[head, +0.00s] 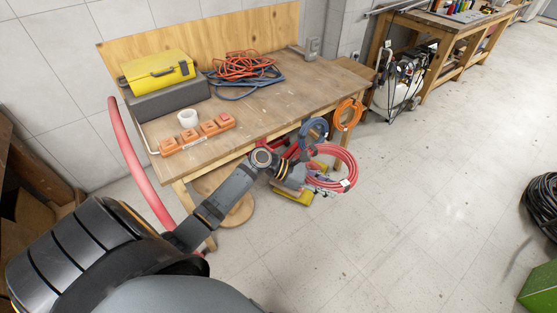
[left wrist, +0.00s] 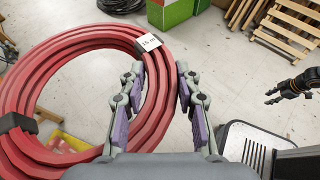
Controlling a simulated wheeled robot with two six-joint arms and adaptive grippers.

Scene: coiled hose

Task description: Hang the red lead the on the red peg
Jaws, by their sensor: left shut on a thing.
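The red lead is a thick coil (head: 345,160) with a pale tag, held in front of the workbench's front edge. In the left wrist view the coil (left wrist: 40,75) fills the left side, with a white tag and a dark strap. My left gripper (left wrist: 158,85) is shut on one side of the coil, a finger on each side of its strands. A small red part (head: 291,151) shows under the bench edge behind my arm; I cannot tell whether it is the red peg. My right gripper (left wrist: 270,97) shows at the far right, empty, its fingers apart.
A blue coil (head: 313,129) and an orange coil (head: 347,114) hang at the edge of the bench (head: 255,116).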

